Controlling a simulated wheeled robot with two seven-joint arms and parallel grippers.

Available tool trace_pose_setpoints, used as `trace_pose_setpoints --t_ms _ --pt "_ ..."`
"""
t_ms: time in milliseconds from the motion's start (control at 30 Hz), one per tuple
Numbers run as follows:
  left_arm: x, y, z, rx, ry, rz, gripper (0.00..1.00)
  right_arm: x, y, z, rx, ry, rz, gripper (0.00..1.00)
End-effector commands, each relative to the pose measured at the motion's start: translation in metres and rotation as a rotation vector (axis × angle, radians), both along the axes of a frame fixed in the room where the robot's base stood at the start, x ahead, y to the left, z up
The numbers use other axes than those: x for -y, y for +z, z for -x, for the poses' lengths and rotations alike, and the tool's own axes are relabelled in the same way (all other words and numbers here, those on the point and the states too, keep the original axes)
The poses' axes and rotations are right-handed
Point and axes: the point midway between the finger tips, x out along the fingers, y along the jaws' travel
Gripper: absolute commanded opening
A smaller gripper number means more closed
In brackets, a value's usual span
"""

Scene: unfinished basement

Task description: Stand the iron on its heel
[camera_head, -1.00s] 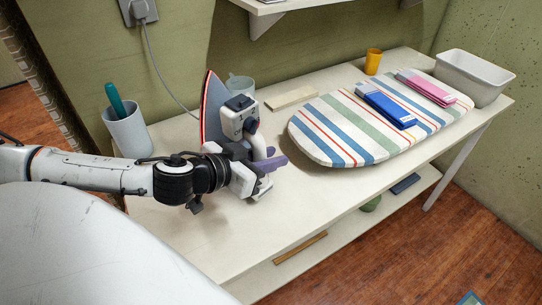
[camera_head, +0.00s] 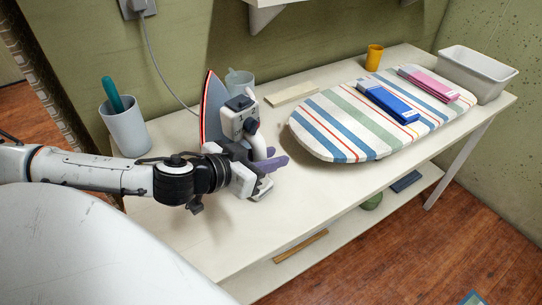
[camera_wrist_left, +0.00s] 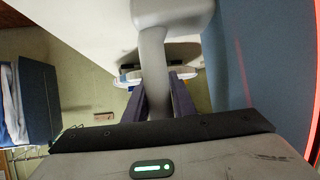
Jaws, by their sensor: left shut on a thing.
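The iron (camera_head: 239,120) is upright on the left part of the white table (camera_head: 205,238), its pointed tip up. Its red-edged soleplate (camera_head: 214,108) faces left, towards the wall. My left gripper (camera_head: 268,165) is shut on the iron's handle. In the left wrist view, the grey handle (camera_wrist_left: 153,65) runs between the two purple fingers of my left gripper (camera_wrist_left: 160,100). My gripper hides the lower part of the iron, so I cannot tell if its heel rests fully on the table. My right gripper is not in view.
A striped ironing board (camera_head: 330,137) lies to the right, with a blue folded cloth (camera_head: 388,103) and a pink one (camera_head: 430,84) on it. A white cup with a teal-handled thing (camera_head: 125,130) stands left. The table's front is clear.

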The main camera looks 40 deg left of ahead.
Motion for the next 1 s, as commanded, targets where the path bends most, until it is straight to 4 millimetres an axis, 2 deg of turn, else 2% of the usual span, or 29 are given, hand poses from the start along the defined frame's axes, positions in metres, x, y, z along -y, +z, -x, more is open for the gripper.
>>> trace_pose_setpoints --t_ms 33,467,500,600,800,833,1000 --pt "0.000 0.004 -0.002 0.014 -0.004 -0.008 0.00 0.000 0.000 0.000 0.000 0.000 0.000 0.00" --pt "0.000 0.003 -0.002 0.013 -0.003 -0.008 0.00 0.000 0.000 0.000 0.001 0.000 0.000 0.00" --pt "0.000 0.003 -0.002 0.013 -0.003 -0.007 0.27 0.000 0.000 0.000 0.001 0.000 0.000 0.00" --pt "0.000 0.002 -0.002 0.011 -0.002 -0.005 0.43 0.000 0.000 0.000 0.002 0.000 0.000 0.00" --pt "0.000 0.000 -0.001 0.005 -0.002 -0.003 0.45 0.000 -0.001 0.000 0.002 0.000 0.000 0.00" --pt "0.000 -0.006 0.002 -0.010 0.002 0.006 0.45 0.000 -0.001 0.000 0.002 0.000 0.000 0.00" --pt "-0.001 -0.004 0.004 -0.007 0.002 0.001 0.45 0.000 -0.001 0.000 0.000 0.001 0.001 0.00"
